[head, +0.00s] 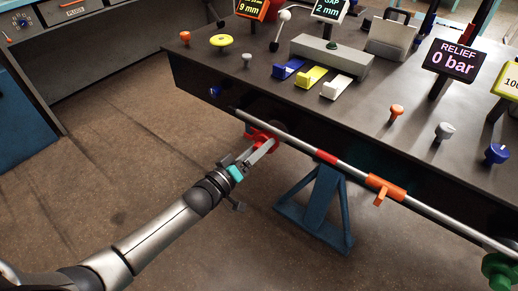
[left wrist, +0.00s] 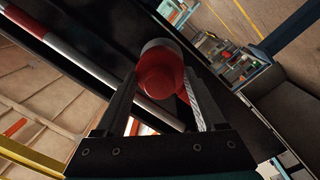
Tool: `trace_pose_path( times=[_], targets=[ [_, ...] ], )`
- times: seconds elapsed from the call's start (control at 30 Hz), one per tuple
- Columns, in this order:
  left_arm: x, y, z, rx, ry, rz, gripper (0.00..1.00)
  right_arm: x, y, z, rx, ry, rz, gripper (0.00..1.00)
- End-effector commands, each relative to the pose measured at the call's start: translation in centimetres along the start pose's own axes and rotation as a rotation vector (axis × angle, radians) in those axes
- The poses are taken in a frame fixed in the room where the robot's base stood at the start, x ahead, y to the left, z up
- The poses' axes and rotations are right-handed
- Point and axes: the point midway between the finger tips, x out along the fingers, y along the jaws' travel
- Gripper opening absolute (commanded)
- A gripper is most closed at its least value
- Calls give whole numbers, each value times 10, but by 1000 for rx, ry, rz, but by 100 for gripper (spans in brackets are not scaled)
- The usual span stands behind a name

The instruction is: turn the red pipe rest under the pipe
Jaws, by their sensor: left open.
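The red pipe rest (head: 259,136) is at the bench's front face, near the upper left end of the silver pipe (head: 345,168). My left gripper (head: 262,150) is open in front of the rest, and its fingers partly hide it. In the left wrist view the rest's round red end (left wrist: 160,78), with a grey cylinder behind it, lies between the open fingers (left wrist: 162,95). I cannot tell whether the fingers touch it. The pipe (left wrist: 88,62), with a red band, passes to the left there. My right gripper is not in view.
A blue stand (head: 322,205) is below the pipe. An orange fitting (head: 385,187) sits on the pipe, with a green part (head: 499,268) at its lower right end. The bench top (head: 400,90) carries levers, knobs and displays. Floor (head: 110,150) left of the bench is clear.

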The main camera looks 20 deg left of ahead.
Motion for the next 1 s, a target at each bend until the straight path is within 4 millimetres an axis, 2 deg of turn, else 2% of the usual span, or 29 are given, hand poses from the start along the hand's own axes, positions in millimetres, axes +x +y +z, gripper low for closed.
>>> trace_pose_path(
  times=[0.3, 0.9, 1.0],
  targets=[
    [2, 0, 0, 0, 0, 0, 72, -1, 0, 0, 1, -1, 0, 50],
    [1, 0, -1, 0, 2, 1, 4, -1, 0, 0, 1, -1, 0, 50],
    [2, 1, -1, 0, 2, 2, 0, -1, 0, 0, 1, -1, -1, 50]
  ],
)
